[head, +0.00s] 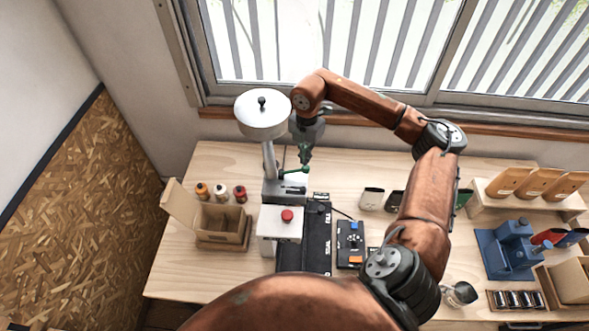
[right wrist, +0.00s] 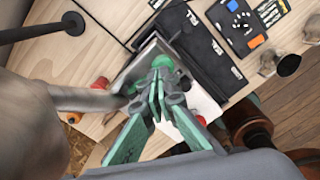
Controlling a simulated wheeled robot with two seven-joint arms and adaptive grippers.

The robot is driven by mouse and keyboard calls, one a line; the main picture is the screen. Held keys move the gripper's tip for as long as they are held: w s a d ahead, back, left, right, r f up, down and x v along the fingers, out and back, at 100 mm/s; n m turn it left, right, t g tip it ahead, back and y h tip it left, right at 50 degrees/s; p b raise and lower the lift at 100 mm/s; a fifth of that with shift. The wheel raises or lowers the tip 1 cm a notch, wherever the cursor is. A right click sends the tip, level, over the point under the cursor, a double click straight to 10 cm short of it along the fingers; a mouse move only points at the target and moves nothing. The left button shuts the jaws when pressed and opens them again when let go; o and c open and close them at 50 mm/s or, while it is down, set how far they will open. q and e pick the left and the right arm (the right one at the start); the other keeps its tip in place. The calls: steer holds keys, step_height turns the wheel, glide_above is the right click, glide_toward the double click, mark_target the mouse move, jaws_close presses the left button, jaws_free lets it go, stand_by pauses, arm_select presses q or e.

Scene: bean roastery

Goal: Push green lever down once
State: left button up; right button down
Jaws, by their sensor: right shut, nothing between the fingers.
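The green lever (head: 303,169) is on the grey press-like machine (head: 268,160) at the back of the wooden table. My right gripper (head: 304,152), with green fingers, is shut and empty. It points down right above the lever in the head view. In the right wrist view, the shut fingertips (right wrist: 159,78) lie over the lever's round green knob (right wrist: 163,62) and partly hide it. I cannot tell whether they touch it. My left gripper is not in view.
A white box with a red button (head: 287,216) stands in front of the machine, beside a black mat (head: 318,240). A blue device (head: 510,250) stands at the right. A window is behind.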

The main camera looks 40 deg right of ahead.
steer(key=shift+f, duration=0.15)
steer(key=shift+f+b, duration=1.65)
steer(key=shift+f, duration=0.8)
steer(key=shift+r, duration=0.2)
steer(key=shift+r+p, duration=1.65)
steer(key=shift+r, duration=1.3)
